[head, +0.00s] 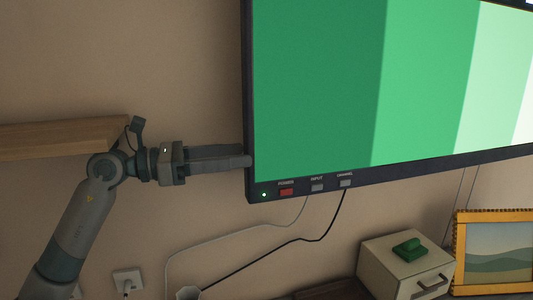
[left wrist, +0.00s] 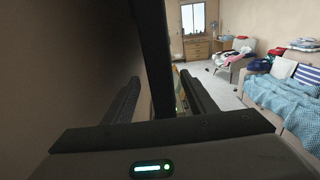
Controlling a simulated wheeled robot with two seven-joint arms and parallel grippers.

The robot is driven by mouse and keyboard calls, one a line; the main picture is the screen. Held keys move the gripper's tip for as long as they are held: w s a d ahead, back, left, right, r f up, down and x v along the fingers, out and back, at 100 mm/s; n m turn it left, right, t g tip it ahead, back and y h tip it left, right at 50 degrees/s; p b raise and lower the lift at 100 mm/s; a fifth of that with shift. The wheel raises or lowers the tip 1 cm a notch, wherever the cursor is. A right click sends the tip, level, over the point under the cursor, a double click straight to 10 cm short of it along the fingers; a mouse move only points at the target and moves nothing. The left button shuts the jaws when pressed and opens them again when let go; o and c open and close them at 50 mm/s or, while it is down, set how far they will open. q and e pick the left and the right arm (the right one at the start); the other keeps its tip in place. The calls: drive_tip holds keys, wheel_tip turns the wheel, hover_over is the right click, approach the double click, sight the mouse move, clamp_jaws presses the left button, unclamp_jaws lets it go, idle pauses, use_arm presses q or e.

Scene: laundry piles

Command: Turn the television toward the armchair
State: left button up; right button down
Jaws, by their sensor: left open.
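The television (head: 340,90) hangs on the wall in the head view, its screen lit in green bands. Power, input and channel buttons and a green light line its lower bezel. My left gripper (head: 246,160) reaches in from the left at the television's lower left edge. In the left wrist view the television's dark edge (left wrist: 155,50) stands upright between the two spread fingers of my left gripper (left wrist: 160,100). I cannot tell whether either finger touches it. A pale seat heaped with clothes (left wrist: 237,70), perhaps the armchair, stands across the room. My right gripper is out of view.
A wooden shelf (head: 60,138) is on the wall above my left arm. Cables hang below the television. A small drawer box (head: 400,268) with a green item (head: 408,249) and a framed picture (head: 497,250) stand lower right. A sofa with a blue blanket (left wrist: 275,98) stands right.

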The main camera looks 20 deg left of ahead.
sight(266, 152)
use_arm(q)
drive_tip(key=shift+w+d, duration=0.1)
drive_tip(key=shift+d, duration=0.05)
drive_tip(key=shift+w+d+r+p, duration=0.2)
drive_tip(key=shift+w+d+p, duration=0.1)
drive_tip(key=shift+d+p, duration=0.25)
drive_tip(key=p+x, duration=0.3)
drive_tip(key=x, duration=0.2)
drive_tip(key=shift+w+d+f, duration=0.2)
drive_tip(key=shift+w+d, duration=0.1)
drive_tip(key=shift+d, duration=0.05)
